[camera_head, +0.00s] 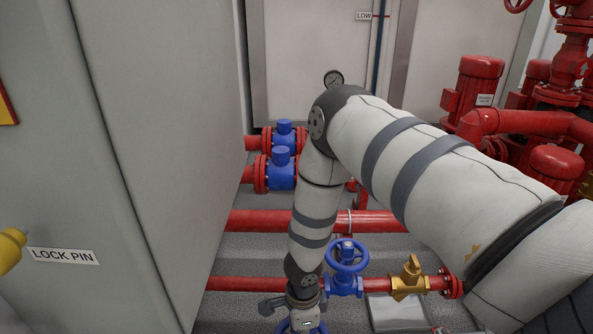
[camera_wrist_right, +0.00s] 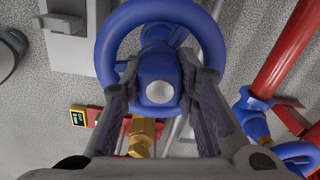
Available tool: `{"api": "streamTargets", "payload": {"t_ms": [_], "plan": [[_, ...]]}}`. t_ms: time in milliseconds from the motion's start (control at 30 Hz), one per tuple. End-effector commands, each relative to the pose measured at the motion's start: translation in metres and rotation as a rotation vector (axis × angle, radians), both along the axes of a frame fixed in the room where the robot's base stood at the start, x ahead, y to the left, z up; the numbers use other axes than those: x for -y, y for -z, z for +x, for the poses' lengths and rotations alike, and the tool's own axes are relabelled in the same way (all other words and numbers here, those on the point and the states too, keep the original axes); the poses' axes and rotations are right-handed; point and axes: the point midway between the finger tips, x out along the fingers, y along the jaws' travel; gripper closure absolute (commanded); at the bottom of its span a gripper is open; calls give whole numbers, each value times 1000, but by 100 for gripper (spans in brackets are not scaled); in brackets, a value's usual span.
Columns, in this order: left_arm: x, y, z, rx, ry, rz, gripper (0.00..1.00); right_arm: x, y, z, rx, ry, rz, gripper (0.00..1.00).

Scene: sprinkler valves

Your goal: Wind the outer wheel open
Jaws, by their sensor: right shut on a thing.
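A blue handwheel (camera_wrist_right: 205,30) fills the top of the right wrist view, with a blue hub (camera_wrist_right: 158,92) and a pale round nut at its middle. My right gripper (camera_wrist_right: 160,88) has one finger on each side of the hub, inside the wheel area, and is shut on it. In the head view this wheel (camera_head: 284,327) shows only partly at the bottom edge, under my right gripper (camera_head: 303,318). A second blue handwheel (camera_head: 347,254) stands just behind and to the right of it, on a red pipe. My left gripper is not in view.
A brass valve (camera_head: 409,280) sits on the red pipe (camera_head: 250,284), right of the second wheel. A grey cabinet (camera_head: 160,130) with a LOCK PIN label (camera_head: 62,256) closes off the left. Blue valves (camera_head: 281,170) and red pumps (camera_head: 474,95) stand farther back.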

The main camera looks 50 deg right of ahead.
Motion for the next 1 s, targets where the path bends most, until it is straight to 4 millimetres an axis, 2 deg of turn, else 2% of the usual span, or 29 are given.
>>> {"api": "streamTargets", "payload": {"t_ms": [67,100,167,500,733,1000], "plan": [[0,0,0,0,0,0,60,-1,1,-2,-5,1,3,100],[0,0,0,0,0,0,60,-1,1,-2,-5,2,3,63],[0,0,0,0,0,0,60,-1,1,-2,-5,2,3,49],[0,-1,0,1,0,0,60,0,0,-1,-2,5,1,48],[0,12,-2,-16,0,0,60,0,-26,-1,-2,8,3,48],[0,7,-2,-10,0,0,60,0,-32,-1,-1,44,-1,48]]}}
